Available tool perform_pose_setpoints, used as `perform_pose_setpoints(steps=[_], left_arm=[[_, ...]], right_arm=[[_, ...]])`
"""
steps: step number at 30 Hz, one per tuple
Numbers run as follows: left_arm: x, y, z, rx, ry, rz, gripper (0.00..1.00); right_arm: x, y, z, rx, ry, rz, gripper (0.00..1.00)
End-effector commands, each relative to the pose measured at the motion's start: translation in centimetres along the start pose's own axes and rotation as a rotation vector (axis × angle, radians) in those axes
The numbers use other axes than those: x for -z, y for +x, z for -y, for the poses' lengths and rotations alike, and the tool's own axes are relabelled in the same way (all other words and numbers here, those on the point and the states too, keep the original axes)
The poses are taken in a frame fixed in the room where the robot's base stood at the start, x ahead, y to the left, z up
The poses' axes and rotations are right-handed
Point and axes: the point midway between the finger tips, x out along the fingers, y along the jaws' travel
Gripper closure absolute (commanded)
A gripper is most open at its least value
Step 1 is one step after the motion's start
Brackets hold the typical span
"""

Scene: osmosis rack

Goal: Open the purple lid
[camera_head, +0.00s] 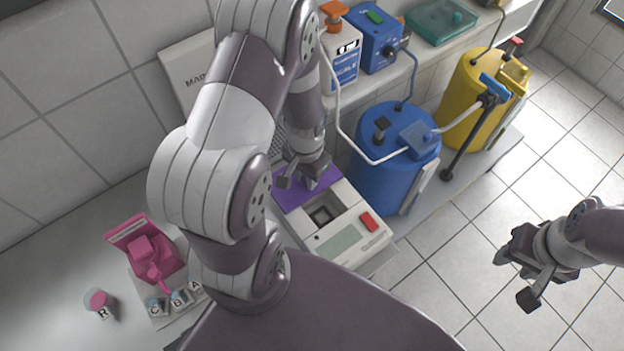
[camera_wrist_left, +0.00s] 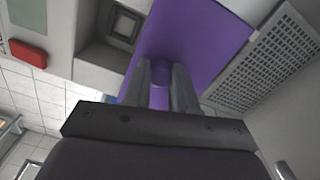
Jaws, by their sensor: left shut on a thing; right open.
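The purple lid (camera_head: 326,180) belongs to the white device (camera_head: 365,250) on the bench, at the middle of the head view. The lid stands raised beside a square recess (camera_head: 321,215) that is exposed. In the left wrist view the purple lid (camera_wrist_left: 200,40) fills the upper middle, with the recess (camera_wrist_left: 122,24) to its left. My left gripper (camera_head: 303,182) is shut on the lid's small purple knob (camera_wrist_left: 161,72). My left arm hides part of the lid and device in the head view. My right gripper (camera_head: 527,272) is open and empty, above the floor at the right.
A blue tank (camera_head: 385,170) and a yellow tank (camera_head: 468,100) stand right of the device. A pink stand (camera_head: 147,250) with small lettered containers is at the lower left. A shelf with a blue box (camera_head: 375,38) runs behind. Floor at right is clear.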

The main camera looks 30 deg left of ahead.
Motion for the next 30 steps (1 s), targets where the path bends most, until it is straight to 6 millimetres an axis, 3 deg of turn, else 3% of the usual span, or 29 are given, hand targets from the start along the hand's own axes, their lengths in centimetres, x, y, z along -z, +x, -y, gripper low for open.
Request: perform_pose_setpoints(steps=[3,4,6,17,30], left_arm=[[0.1,-0.1,0.0,0.001,0.001,-0.003,1.00],[0.1,-0.1,0.0,0.001,0.001,-0.003,0.67],[0.1,-0.1,0.0,0.001,0.001,-0.003,0.48],[0.2,-0.8,0.0,0.002,0.000,-0.005,0.48],[0.1,-11.2,0.0,0.002,0.001,-0.006,0.48]], right_arm=[[0.0,0.0,0.0,0.000,0.000,0.000,0.57],[0.0,0.0,0.0,0.000,0.000,0.000,0.57],[0.0,0.0,0.0,0.000,0.000,0.000,0.57],[0.0,0.1,0.0,0.000,0.000,0.000,0.57],[-0.1,1.0,0.0,0.000,0.000,0.000,0.57]])
